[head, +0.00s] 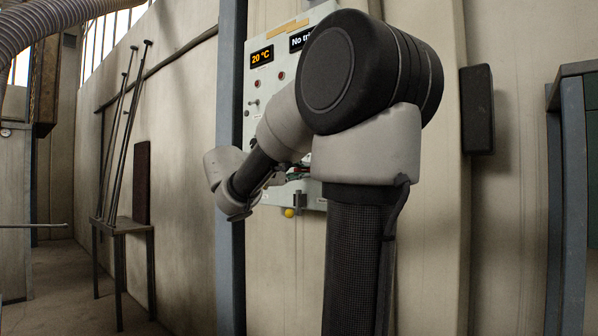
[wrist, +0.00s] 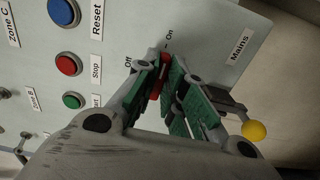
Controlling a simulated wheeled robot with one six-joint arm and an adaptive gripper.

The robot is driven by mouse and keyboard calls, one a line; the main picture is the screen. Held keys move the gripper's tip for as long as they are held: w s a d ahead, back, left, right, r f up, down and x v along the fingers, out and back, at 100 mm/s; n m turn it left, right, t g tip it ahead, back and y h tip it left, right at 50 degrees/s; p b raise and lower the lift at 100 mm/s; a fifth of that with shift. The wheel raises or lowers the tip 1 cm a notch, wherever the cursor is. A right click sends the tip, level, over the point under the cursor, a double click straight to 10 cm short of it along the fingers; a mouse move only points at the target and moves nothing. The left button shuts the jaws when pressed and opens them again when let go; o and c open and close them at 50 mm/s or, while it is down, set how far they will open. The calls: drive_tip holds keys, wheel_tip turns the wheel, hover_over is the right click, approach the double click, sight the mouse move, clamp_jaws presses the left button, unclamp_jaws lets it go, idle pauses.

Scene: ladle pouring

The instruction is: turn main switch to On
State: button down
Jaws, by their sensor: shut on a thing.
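The main switch (wrist: 164,61) has a red handle, seen in the wrist view on the pale panel between the labels Off and On. The visible red part points up the picture, towards the side of the On mark; the fingers cover much of it, so its exact setting is unclear. My gripper (wrist: 166,74) has green-padded fingers on both sides of the handle and is shut on it. In the head view my arm hides the switch and most of the gripper.
The control panel (head: 262,78) hangs on the wall with a 20 °C display (head: 262,57). Blue (wrist: 64,12), red (wrist: 69,64) and green (wrist: 73,101) buttons sit left of the switch. A yellow ball knob (wrist: 254,130) sticks out near the right finger. A small table (head: 124,226) stands left.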

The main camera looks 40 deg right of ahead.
drive_tip(key=shift+f, duration=0.1)
drive_tip(key=c, duration=1.5)
unclamp_jaws()
drive_tip(key=shift+a, duration=0.1)
drive_tip(key=s+a, duration=0.1)
drive_tip(key=a, duration=1.1)
drive_tip(key=shift+d, duration=0.1)
